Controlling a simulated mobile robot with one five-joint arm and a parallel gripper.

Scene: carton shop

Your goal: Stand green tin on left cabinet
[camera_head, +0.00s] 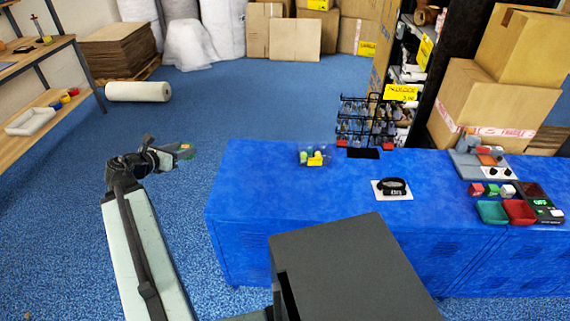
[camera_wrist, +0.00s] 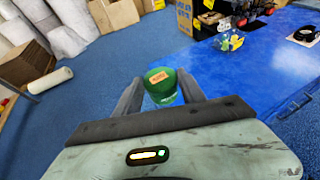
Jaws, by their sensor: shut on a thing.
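My gripper (camera_head: 178,153) is at the left in the head view, out over the blue floor and left of the cabinet. It is shut on the green tin (camera_wrist: 162,97), which sits between the two fingers in the wrist view. The tin's top shows an orange-brown label. The blue left cabinet (camera_head: 255,190) stands right of the gripper. Its top also shows in the wrist view (camera_wrist: 255,80).
Trays and blocks crowd the right end (camera_head: 505,210). The cabinet's left top is bare. A white roll (camera_head: 138,92) lies on the floor.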

